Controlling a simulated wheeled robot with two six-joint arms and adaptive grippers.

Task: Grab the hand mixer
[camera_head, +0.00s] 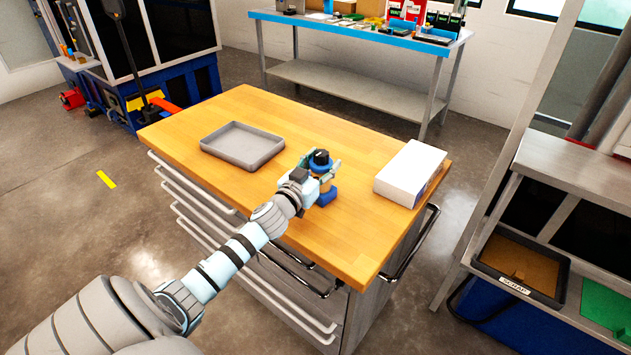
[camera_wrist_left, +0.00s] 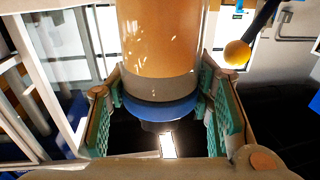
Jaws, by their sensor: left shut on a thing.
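The hand mixer (camera_head: 321,160) has a black top, a blue collar and an orange body, with a blue part (camera_head: 326,197) low down at the table. It looks upright over the wooden worktop, right of the grey tray. My left gripper (camera_head: 320,173) is around its body, shut on it. In the left wrist view the mixer (camera_wrist_left: 160,45) shows as an orange cylinder with a grey band and a blue ring, between the green finger pads of my left gripper (camera_wrist_left: 163,112). I cannot tell whether the mixer touches the table. My right gripper is not in view.
An empty grey tray (camera_head: 243,146) and a white box (camera_head: 410,173) lie on the wooden worktop (camera_head: 283,110) of a drawer cabinet. A bench (camera_head: 365,88) with small items stands behind. A scrap bin (camera_head: 520,263) sits on a rack at right. The worktop's front right is clear.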

